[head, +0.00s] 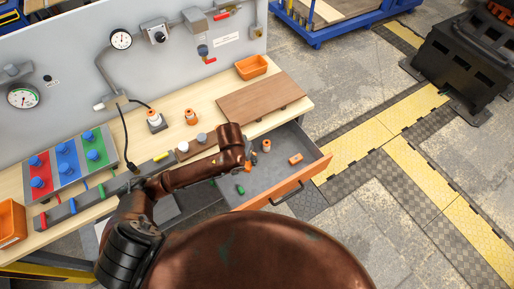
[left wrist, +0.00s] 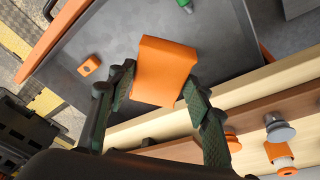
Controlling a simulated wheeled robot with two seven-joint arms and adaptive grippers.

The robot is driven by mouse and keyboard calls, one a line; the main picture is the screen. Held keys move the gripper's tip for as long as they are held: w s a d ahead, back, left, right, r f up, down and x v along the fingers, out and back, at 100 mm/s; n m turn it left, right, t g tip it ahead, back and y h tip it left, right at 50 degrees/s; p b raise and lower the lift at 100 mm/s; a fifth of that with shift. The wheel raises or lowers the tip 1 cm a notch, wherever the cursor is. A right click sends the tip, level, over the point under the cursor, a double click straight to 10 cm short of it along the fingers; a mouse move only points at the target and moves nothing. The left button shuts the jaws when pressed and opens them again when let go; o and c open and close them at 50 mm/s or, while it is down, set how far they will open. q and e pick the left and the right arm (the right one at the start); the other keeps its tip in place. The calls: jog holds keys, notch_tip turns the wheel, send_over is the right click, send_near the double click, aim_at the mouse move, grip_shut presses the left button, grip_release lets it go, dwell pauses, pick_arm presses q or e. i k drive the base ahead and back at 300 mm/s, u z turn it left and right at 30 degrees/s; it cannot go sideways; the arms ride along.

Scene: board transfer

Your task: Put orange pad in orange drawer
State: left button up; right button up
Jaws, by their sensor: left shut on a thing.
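The orange pad (left wrist: 165,70) is between the two fingers of my left gripper (left wrist: 160,88), which is shut on it, in the left wrist view. The pad is held over the grey inside of the open drawer, which has an orange front (head: 285,188). In the head view the left gripper is above the drawer's inner side, and my arm partly hides it. Inside the drawer lie another small orange piece (head: 295,158), also in the left wrist view (left wrist: 90,66), and a green piece (head: 240,190). My right gripper is not in view.
A brown board (head: 260,97) lies on the wooden bench beside the drawer. An orange bin (head: 252,67) stands behind it. White-and-orange pegs (head: 191,117) and a red, blue and green panel (head: 68,165) are further left. The drawer floor has free room.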

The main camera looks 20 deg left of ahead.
aim_at(290, 146)
jog(key=z, duration=0.8)
jog(key=k, duration=1.05)
jog(key=z, duration=1.15)
jog(key=i, duration=2)
jog(key=u, duration=0.95)
jog(key=i, duration=1.15)
jog(key=u, duration=1.65)
jog(key=i, duration=0.6)
jog(key=u, duration=0.55)
